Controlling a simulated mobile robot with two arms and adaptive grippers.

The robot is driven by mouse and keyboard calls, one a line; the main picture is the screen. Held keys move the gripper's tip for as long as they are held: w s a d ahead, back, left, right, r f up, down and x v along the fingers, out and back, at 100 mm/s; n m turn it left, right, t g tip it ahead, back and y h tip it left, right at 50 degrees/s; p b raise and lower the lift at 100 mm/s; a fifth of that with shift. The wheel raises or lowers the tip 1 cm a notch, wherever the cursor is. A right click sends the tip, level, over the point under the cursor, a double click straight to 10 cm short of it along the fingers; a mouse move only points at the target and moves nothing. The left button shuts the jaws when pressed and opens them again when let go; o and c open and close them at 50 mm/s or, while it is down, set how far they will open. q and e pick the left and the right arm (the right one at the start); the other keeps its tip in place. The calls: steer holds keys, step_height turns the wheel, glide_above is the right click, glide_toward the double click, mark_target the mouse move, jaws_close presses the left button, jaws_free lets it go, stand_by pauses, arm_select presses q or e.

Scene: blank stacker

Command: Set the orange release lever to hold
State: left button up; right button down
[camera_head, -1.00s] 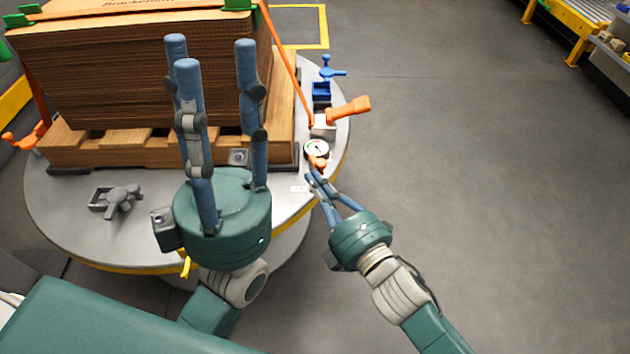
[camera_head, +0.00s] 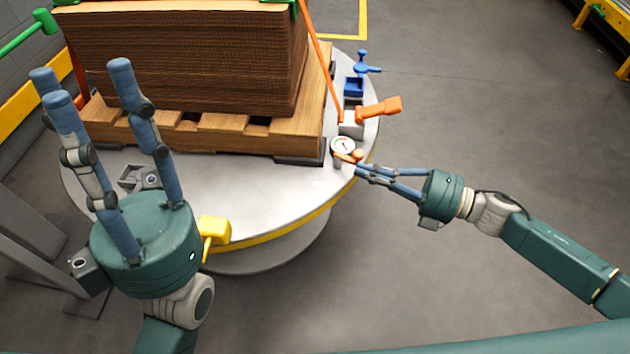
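A small orange lever (camera_head: 350,157) sits just below the round white gauge (camera_head: 343,145) at the right edge of the round grey table (camera_head: 240,195). A larger orange handle (camera_head: 380,108) sticks out to the right from a pale block behind the gauge. I cannot tell from looks alone which one is the release lever. My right gripper (camera_head: 359,170) reaches in from the right, its fingertips at the small orange lever and partly covering it. Its fingers lie close together; whether they grip the lever is unclear. My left gripper (camera_head: 88,82) is open and empty, fingers pointing up, at the left.
A strapped cardboard stack (camera_head: 185,60) stands on a wooden pallet (camera_head: 215,135) on the table. A blue clamp (camera_head: 355,85) is behind the orange handle. A yellow part (camera_head: 213,230) is at the table's front edge, beside my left gripper.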

steer(key=shift+n+g+y, duration=0.4)
steer(key=shift+n+g, duration=0.2)
steer(key=shift+g, duration=0.2)
steer(key=w+d, duration=0.1)
steer(key=w+d+b, duration=0.1)
steer(key=w, duration=0.1)
steer(key=shift+w+d+r, duration=0.1)
steer(key=shift+d+r, duration=0.05)
steer(key=shift+d, duration=0.05)
steer(key=shift+b, duration=0.3)
